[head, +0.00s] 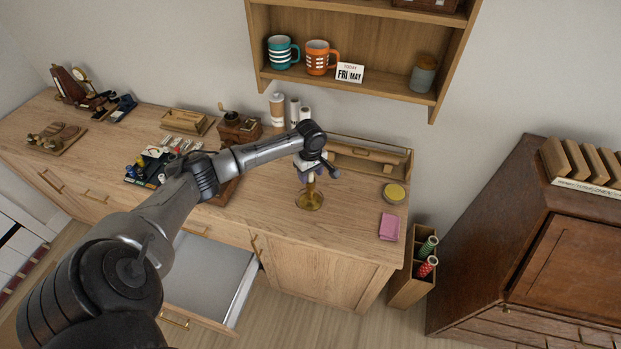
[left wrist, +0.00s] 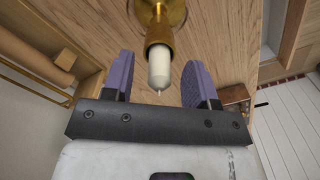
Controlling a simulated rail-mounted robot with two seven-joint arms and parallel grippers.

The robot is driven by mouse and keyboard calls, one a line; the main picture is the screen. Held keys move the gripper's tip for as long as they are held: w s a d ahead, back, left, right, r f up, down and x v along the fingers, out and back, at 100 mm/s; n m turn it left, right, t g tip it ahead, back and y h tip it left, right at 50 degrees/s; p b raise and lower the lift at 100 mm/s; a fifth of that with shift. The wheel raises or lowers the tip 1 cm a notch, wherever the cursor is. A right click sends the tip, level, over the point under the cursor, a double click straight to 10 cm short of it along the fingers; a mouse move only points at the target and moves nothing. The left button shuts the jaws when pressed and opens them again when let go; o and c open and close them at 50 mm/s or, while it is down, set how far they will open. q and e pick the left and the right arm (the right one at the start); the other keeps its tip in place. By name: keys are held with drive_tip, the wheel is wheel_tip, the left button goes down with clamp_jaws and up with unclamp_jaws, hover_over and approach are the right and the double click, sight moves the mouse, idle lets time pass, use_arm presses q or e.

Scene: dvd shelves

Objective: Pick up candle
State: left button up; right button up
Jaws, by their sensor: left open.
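The candle (left wrist: 160,74) is white and sits in a brass candlestick (left wrist: 158,32), seen from above in the left wrist view. In the head view the candlestick (head: 310,199) stands upright on the wooden cabinet top, and the candle is hidden behind my gripper. My left gripper (head: 318,172) is directly over the candlestick. In the left wrist view its purple fingers (left wrist: 160,80) are open, one on each side of the candle, with gaps between them and it. My right gripper is not in view.
A yellow-lidded tin (head: 394,193) and a pink block (head: 389,227) lie to the right on the cabinet top (head: 345,215). A wooden rack (head: 366,156), a coffee grinder (head: 238,128) and paper cups (head: 278,109) stand behind. A drawer (head: 207,280) is open below. A wall shelf (head: 345,88) overhangs the back.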

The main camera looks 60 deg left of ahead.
use_arm(q)
drive_tip(key=shift+f, duration=0.1)
clamp_jaws()
idle(0.5)
